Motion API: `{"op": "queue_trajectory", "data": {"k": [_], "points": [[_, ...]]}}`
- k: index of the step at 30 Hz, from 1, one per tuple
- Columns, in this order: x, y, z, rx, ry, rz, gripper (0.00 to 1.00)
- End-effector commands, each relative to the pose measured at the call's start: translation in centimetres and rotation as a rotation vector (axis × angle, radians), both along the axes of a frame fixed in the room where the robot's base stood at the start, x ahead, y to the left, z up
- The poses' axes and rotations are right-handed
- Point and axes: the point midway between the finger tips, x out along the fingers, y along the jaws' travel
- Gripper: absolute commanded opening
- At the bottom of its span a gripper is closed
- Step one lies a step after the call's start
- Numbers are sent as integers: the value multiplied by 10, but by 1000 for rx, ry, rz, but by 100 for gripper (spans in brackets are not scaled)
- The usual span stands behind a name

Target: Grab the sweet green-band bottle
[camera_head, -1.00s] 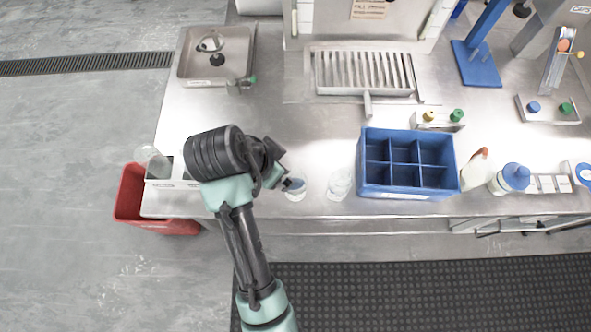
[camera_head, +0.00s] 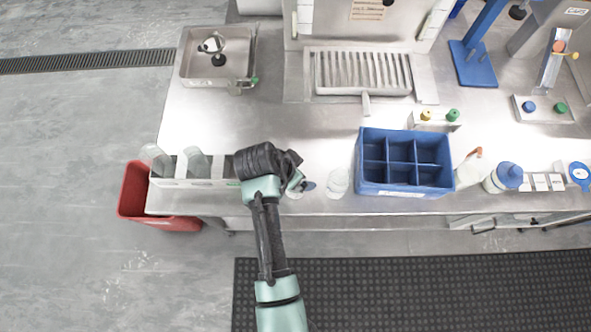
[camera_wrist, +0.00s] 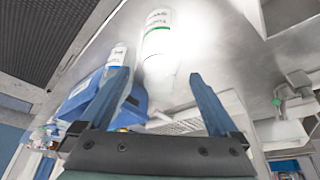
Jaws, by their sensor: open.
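The green-band bottle (camera_wrist: 158,42) is white with a thin green stripe and lettering. In the wrist view it shows between and beyond the fingers of my open, empty gripper (camera_wrist: 160,75), with no clear contact. A second white bottle with a blue band (camera_wrist: 118,54) is to its left, beyond the left finger. In the head view my gripper (camera_head: 304,185) is over the front edge of the steel counter. It partly covers one pale bottle there; another pale bottle (camera_head: 338,182) is just to its right. Their bands are too small to read in the head view.
A blue divided crate (camera_head: 405,190) is close on the right, with a squeeze bottle (camera_head: 505,177) beyond it. A rack (camera_head: 222,182) with clear containers is on the left, above a red bin (camera_head: 140,205). The counter behind my gripper is clear.

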Motion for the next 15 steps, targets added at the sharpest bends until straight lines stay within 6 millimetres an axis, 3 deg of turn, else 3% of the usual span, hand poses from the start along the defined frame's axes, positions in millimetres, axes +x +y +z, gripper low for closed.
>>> {"op": "queue_trajectory", "data": {"k": [6, 14, 15], "points": [[5, -6, -18, 0, 1, -1, 97], [6, -6, -19, 0, 0, -1, 97], [6, -6, -19, 0, 0, -1, 90]]}}
